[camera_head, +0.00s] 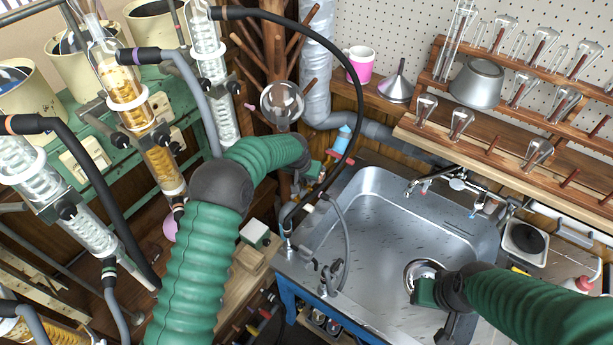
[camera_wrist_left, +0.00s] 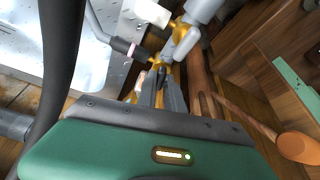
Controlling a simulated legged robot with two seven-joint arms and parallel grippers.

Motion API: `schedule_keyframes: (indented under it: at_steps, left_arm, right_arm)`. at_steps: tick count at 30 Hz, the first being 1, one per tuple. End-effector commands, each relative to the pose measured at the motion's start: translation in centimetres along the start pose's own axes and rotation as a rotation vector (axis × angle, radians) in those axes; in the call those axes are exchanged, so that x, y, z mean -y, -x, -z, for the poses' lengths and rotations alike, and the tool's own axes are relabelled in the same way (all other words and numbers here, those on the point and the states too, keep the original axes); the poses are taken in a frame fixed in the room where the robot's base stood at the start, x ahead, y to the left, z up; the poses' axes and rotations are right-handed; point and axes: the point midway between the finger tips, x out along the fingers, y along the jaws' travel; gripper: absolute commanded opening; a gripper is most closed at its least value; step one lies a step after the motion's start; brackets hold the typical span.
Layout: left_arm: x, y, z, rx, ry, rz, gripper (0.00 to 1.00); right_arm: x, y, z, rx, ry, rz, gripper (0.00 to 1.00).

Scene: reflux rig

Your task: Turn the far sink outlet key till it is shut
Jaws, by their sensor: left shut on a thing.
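My left gripper (camera_head: 320,167) is at the far left corner of the steel sink (camera_head: 385,225), partly hidden by its own wrist. In the left wrist view its two dark fingers (camera_wrist_left: 161,80) are close together on a small part at the brass outlet fitting (camera_wrist_left: 181,50). This part appears to be the far sink outlet key, mostly hidden between the fingers; its turn angle cannot be read. A blue and red fitting (camera_head: 342,140) shows just beyond the gripper. My right gripper (camera_head: 424,293) hangs over the sink drain; its fingers are not clear.
A black hose (camera_head: 355,80) arches over my left wrist to the sink's left edge. Glass condensers (camera_head: 150,130) stand at left. Another tap group (camera_head: 328,275) is at the sink's near left edge. A wooden spoon (camera_wrist_left: 290,145) is beside the left gripper. The sink basin is mostly clear.

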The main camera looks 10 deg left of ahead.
Motion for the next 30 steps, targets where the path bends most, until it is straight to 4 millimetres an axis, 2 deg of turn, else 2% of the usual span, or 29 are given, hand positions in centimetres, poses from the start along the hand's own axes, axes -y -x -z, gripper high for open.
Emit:
schedule_keyframes:
  at_steps: [10,25,26,30]
  left_arm:
    - [0.20,0.05,0.09,-0.001,-0.139,-0.058,0.00]
    - [0.26,0.01,0.06,-0.001,-0.164,-0.067,0.00]
    - [0.26,0.01,0.06,-0.001,-0.164,-0.067,0.13]
    - [0.24,0.01,0.05,0.000,-0.163,-0.067,0.31]
  right_arm:
    - [0.00,0.54,0.13,0.000,0.000,0.000,0.36]
    - [0.00,0.57,0.13,0.000,0.000,0.000,0.36]
    - [0.00,0.57,0.13,0.000,0.000,0.000,0.36]
    - [0.00,0.57,0.13,0.000,0.000,0.000,0.36]
